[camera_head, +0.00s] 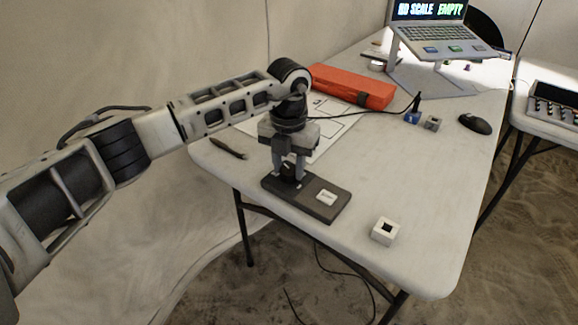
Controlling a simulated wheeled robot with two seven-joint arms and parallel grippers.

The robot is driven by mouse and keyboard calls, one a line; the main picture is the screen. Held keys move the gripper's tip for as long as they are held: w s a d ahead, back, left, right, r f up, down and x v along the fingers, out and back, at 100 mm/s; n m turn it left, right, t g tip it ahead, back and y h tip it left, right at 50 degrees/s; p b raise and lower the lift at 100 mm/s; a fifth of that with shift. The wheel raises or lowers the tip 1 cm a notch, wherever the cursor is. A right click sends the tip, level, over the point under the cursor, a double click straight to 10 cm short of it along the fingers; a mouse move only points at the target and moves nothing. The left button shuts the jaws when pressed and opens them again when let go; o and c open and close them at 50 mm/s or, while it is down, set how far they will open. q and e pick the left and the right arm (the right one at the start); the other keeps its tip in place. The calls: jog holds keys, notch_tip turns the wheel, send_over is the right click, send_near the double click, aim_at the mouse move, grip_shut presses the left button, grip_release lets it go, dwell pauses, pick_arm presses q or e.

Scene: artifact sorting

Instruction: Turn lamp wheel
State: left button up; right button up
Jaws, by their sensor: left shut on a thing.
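A dark grey lamp base (325,206) lies on the near left part of the white table, with a small white label on it. My left gripper (290,170) points down over the base's far left end. Its fingers are shut on a small dark part there, which I take to be the lamp wheel (289,170); the fingers hide most of it. My right gripper is not in view.
A small white cube (385,231) with a dark square stands near the table's front edge. An orange case (353,87), a paper sheet, a dark brush (227,148), small blocks, a mouse (474,124) and a laptop (440,40) on a stand are on the table (400,180). The table's right middle is clear.

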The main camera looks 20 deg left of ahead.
pick_arm(q)
jog(key=m+b, duration=0.1)
jog(key=m, duration=0.2)
jog(key=shift+w+a+m, duration=0.1)
jog(key=shift+m, duration=0.3)
jog(key=m+b, duration=0.1)
jog(key=m, duration=0.2)
jog(key=shift+m, duration=0.3)
jog(key=m, duration=0.2)
jog(key=shift+m+b, duration=0.3)
jog(key=m+b, duration=0.1)
jog(key=m, duration=0.3)
jog(key=shift+w+m, duration=0.1)
jog(key=shift+m, duration=0.2)
jog(key=m, duration=0.3)
jog(key=shift+r, duration=0.1)
jog(key=shift+w+m+b, duration=0.1)
jog(key=shift+m+b, duration=0.3)
jog(key=shift+m, duration=1.1)
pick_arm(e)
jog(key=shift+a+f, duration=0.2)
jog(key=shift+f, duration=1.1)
pick_arm(q)
jog(key=o, duration=1)
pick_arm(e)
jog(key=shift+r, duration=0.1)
